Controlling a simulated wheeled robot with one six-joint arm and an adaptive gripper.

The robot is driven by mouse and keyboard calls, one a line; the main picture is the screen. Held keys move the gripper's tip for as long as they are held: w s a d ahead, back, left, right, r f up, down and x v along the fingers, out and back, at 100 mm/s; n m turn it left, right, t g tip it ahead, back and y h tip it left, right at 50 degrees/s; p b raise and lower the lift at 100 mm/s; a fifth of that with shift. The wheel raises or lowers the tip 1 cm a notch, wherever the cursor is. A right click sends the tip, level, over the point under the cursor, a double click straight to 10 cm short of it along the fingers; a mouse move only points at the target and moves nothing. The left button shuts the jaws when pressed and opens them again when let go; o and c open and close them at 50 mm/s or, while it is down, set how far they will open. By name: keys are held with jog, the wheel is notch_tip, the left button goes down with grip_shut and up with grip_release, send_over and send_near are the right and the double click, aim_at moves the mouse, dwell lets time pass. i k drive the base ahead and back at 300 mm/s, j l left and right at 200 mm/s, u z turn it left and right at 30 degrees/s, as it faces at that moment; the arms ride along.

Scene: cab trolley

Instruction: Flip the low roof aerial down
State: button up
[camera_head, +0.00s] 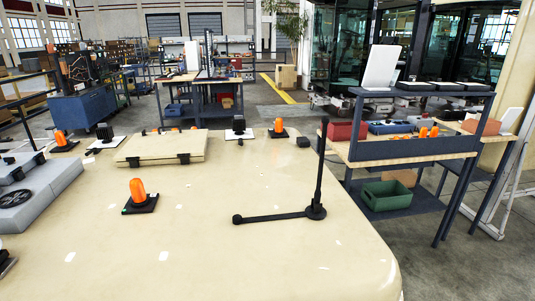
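A black aerial rod (320,165) stands nearly upright near the right edge of the cream cab roof (220,250). Its foot is a round black base (316,212). A black bar (272,216) lies along the roof from that base to the left and ends in a small round knob (237,219). Another dark slanted rod (25,122) rises at the far left edge; its foot is not clear. I cannot tell by height alone which rod is the low one. My gripper is not in view.
An orange beacon (138,191) stands on the roof left of the bar. A cream hatch (162,147), a grey unit (38,196) and several small beacons and black fittings are farther back and left. A shelved trolley (412,150) stands beyond the right edge. The front roof is clear.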

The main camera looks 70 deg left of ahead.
aim_at(325, 119)
jog(key=u, duration=1.45)
jog(key=l, duration=0.25)
jog(key=i, duration=0.05)
